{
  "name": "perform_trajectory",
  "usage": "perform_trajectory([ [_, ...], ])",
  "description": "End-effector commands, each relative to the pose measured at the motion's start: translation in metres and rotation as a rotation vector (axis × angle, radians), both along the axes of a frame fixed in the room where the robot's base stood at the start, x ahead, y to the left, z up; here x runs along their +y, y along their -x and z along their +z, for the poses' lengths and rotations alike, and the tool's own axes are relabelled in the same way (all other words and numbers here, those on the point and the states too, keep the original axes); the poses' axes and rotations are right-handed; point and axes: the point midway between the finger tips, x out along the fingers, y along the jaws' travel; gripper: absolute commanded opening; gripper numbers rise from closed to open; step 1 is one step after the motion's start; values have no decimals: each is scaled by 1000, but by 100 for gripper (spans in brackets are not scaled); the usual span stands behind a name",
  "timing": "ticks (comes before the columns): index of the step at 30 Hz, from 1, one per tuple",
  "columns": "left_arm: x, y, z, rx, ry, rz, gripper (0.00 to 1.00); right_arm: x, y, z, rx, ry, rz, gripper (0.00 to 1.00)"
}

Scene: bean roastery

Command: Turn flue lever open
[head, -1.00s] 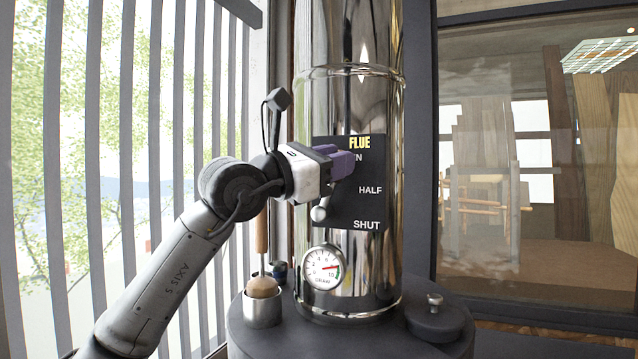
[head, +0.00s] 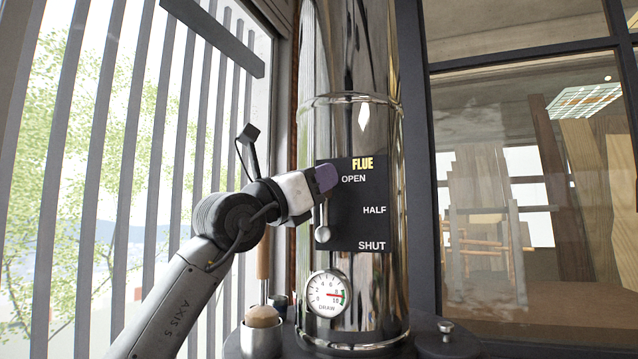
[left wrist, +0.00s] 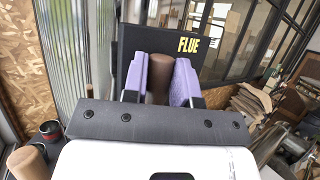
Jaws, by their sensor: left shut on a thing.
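The black flue plate (head: 350,215) is on the shiny steel pipe and carries the words OPEN, HALF and SHUT from top to bottom. The flue lever (head: 322,234) has a silver ball-shaped end at the plate's left side, and its rod rises from there to my left gripper (head: 326,180). The purple fingers are beside the word OPEN, just left of it. In the left wrist view, the fingers are shut on the lever's brown wooden handle (left wrist: 160,76). In the head view the gripper hides this handle. My right gripper is not in view.
A round draw gauge (head: 327,293) is on the pipe below the plate. A metal cup (head: 261,340) with a wooden-topped tool stands at the lower left. Window slats (head: 150,150) are behind my left arm. A glazed partition (head: 520,200) is at right.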

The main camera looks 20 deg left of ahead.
Motion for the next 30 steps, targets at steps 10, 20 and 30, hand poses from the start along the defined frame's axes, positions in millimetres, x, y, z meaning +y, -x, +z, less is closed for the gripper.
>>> perform_trajectory([
  [10, 3, 1, 2, 0, 10, -2, 35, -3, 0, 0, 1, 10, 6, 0],
  [20, 4, 2, -2, 1, 5, -1, 36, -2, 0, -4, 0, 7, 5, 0],
  [30, 32, 44, -30, -1, 5, 1, 36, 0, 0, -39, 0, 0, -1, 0],
])
